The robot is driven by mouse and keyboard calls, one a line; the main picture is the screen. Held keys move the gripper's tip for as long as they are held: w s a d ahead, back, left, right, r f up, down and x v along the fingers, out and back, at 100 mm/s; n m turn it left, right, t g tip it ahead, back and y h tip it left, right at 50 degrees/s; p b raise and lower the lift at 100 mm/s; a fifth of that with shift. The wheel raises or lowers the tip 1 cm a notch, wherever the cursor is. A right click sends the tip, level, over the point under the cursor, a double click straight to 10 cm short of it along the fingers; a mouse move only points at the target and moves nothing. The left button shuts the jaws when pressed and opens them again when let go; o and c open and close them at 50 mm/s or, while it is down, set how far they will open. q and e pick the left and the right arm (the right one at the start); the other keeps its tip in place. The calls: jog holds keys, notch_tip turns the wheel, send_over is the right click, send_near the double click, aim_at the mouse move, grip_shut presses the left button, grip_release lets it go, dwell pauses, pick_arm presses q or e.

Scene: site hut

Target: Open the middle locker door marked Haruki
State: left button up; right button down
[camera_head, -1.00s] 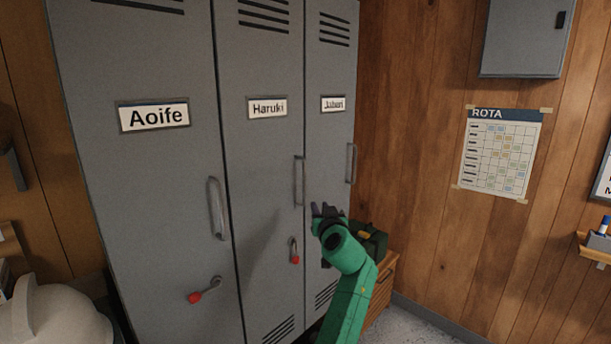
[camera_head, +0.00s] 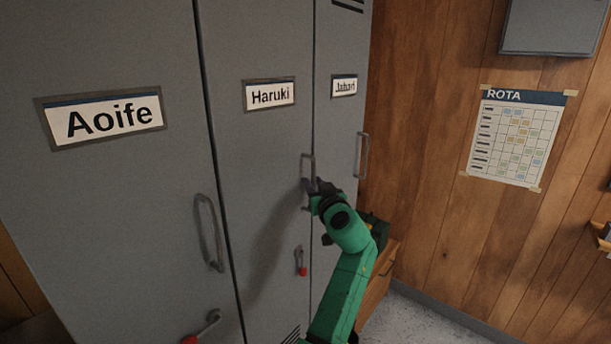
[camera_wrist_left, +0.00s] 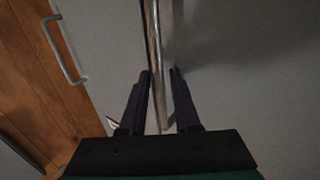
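The grey middle locker door (camera_head: 262,150) with the Haruki label (camera_head: 269,94) is shut, flush with its neighbours. Its upright bar handle (camera_head: 308,165) is on the right side of the door, its lower part partly hidden by my gripper. Below it hangs a small latch with a red end (camera_head: 302,268). My left gripper (camera_head: 309,186) is at this handle. In the left wrist view my left gripper (camera_wrist_left: 159,75) has its fingers apart, one on each side of the handle bar (camera_wrist_left: 154,50); I cannot tell whether they touch it. My right gripper is not in view.
The Aoife door (camera_head: 110,200) on the left and the Jabari door (camera_head: 343,130) on the right are shut, each with its own handle. A wooden cabinet (camera_head: 377,280) stands right of the lockers. A rota sheet (camera_head: 515,135) hangs on the wood wall. Floor shows at lower right.

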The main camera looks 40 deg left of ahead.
pick_arm(q)
jog(key=shift+s+d+r, duration=0.1)
jog(key=shift+d+r, duration=0.05)
jog(key=shift+r, duration=0.05)
grip_shut()
dwell(0.4)
dwell(0.8)
